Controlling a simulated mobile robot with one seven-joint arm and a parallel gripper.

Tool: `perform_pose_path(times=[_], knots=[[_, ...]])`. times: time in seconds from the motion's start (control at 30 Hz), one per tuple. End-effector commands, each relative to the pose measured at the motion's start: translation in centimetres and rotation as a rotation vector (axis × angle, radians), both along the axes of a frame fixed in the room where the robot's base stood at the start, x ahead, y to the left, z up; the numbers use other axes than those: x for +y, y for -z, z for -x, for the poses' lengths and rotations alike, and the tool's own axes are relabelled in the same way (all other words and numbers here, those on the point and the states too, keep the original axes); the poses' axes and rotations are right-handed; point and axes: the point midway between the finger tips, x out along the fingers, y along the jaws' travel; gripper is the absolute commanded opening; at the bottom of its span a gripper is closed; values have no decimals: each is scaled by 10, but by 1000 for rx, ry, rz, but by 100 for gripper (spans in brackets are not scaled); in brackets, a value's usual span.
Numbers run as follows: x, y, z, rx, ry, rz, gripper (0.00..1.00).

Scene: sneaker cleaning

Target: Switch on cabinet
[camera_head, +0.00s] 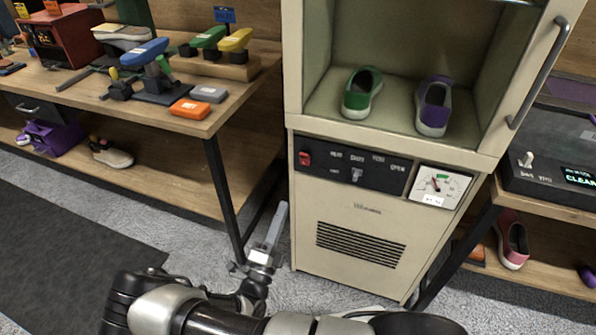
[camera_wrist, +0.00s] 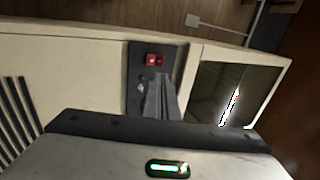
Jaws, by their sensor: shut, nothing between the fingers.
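The cream cabinet (camera_head: 350,225) stands in the centre of the head view with its upper compartment open. Its black control panel (camera_head: 325,172) carries a red switch (camera_head: 305,158) at the left end and a grey lever (camera_head: 357,175) near the middle. A dial gauge (camera_head: 438,187) sits at the panel's right. My gripper (camera_head: 281,208) is shut and empty, in front of the cabinet's lower left, pointing up. In the wrist view the shut fingers (camera_wrist: 161,80) lie over the panel close to the red switch (camera_wrist: 154,60); they partly hide the panel. I cannot tell whether they touch it.
A green shoe (camera_head: 362,92) and a purple shoe (camera_head: 434,106) stand inside the cabinet. The cabinet door, with its long handle (camera_head: 540,70), hangs open at right. A workbench (camera_head: 120,105) with tools and brushes is at left. Another bench with a dark device (camera_head: 555,165) stands at right.

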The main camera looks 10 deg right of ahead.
Motion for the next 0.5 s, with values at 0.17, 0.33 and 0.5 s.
perform_pose_path(times=[0.17,0.33,0.5], knots=[[0,-1,0,-1,1,-1,0],[-2,-2,-2,-2,2,-3,0],[-11,-9,-18,-3,4,-5,0]])
